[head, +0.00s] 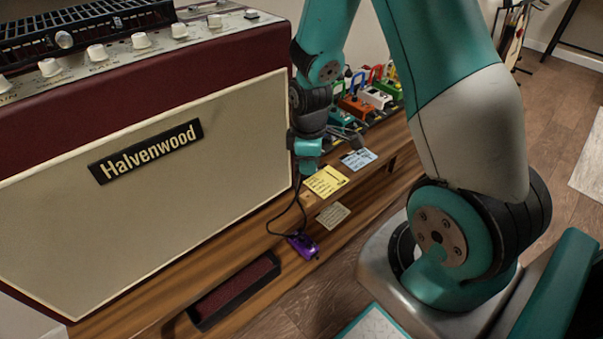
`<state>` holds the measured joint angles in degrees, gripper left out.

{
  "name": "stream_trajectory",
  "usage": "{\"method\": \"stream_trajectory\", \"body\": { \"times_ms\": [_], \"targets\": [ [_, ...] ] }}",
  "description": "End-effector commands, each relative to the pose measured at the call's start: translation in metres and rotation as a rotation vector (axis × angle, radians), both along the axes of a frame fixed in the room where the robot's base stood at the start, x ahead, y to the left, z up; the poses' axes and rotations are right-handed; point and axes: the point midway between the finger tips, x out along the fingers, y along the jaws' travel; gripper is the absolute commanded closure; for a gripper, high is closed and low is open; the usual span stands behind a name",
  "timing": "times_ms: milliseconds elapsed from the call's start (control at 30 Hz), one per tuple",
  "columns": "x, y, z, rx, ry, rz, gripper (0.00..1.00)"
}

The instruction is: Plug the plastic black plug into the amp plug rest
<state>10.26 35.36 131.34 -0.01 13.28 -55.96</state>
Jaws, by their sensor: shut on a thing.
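My gripper (308,168) is at the front right edge of the amp (225,165), low above the wooden bench and pointing down. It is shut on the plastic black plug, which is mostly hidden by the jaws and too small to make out. A thin black cable (298,203) hangs from the gripper and runs down to a small purple pedal (303,244) at the bench's front edge. The amp is cream and dark red with a Halvenwood badge and a row of knobs on top. I cannot make out the amp plug rest.
Yellow (326,181), blue (358,159) and pale (333,214) notes lie on the bench right of the amp. Several coloured pedals (375,97) stand behind my gripper. A black tray with a dark red lining (235,291) lies in front of the amp.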

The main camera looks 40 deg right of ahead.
Motion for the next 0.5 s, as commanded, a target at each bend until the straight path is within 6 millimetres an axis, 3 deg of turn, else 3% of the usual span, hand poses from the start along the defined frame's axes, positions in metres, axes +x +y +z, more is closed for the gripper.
{"method": "stream_trajectory", "body": {
  "times_ms": [500],
  "targets": [
    [-0.002,-0.002,-0.028,0.000,0.000,0.022,1.00]
  ]
}}
